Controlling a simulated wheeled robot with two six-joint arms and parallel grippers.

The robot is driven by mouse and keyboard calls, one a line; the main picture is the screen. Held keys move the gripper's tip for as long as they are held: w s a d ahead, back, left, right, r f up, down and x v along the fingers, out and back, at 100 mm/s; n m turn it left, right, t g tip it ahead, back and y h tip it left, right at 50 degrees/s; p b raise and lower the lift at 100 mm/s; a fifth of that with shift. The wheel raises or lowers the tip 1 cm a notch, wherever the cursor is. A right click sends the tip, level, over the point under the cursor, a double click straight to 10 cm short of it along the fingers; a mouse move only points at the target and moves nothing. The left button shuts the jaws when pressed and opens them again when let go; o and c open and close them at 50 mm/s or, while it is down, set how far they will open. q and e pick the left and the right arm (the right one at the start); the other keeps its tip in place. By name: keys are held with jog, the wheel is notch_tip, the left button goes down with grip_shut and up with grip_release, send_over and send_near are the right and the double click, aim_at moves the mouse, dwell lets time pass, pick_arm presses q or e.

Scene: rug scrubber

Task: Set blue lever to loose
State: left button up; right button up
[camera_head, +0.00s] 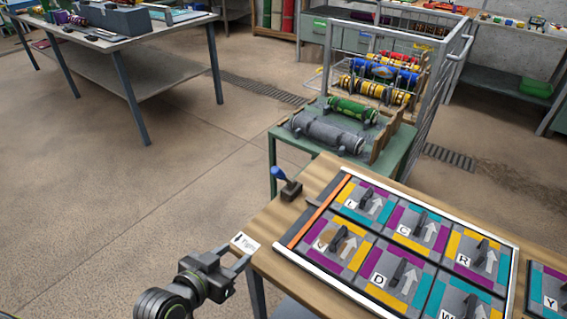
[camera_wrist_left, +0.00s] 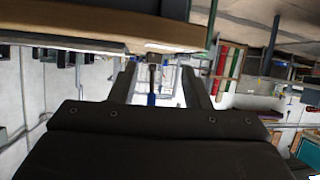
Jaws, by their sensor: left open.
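The blue lever (camera_head: 281,176) has a blue handle tilted up and to the left from a dark base near the left corner of the wooden table (camera_head: 268,213). A small white label card (camera_head: 245,243) lies at the table's front left edge; its print is too small to read surely. My left gripper (camera_head: 236,257) is open and empty, just in front of the table edge by the card, apart from the lever. In the left wrist view a blue handle on a grey stem (camera_wrist_left: 152,85) shows in the gap between the fingers (camera_wrist_left: 160,69), farther off. My right gripper is not seen.
A framed board (camera_head: 405,244) with lettered colored tiles and dark grips covers much of the table. Beyond it a green stand (camera_head: 325,150) holds grey and green rollers, beside a metal rack (camera_head: 438,95).

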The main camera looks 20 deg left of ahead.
aim_at(284, 178)
pick_arm(q)
jog(key=w+r+t, duration=0.2)
jog(key=r, duration=0.1)
jog(key=w+d+r, duration=0.1)
jog(key=r, duration=0.1)
jog(key=shift+w+t+h, duration=0.15)
jog(key=shift+t+h, duration=0.25)
jog(key=w+d+r+p, duration=0.1)
jog(key=w, duration=0.5)
jog(key=w+d+r+t+p, duration=0.1)
jog(key=w, duration=0.5)
jog(key=w+d+r+t+p, duration=0.1)
jog(key=w, duration=0.5)
jog(key=shift+w+d+r+n, duration=0.15)
jog(key=shift+d+r+n, duration=0.15)
jog(key=shift+d, duration=0.1)
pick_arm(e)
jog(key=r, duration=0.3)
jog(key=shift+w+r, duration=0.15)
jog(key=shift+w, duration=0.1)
pick_arm(q)
grip_shut()
jog(key=shift+p, duration=0.3)
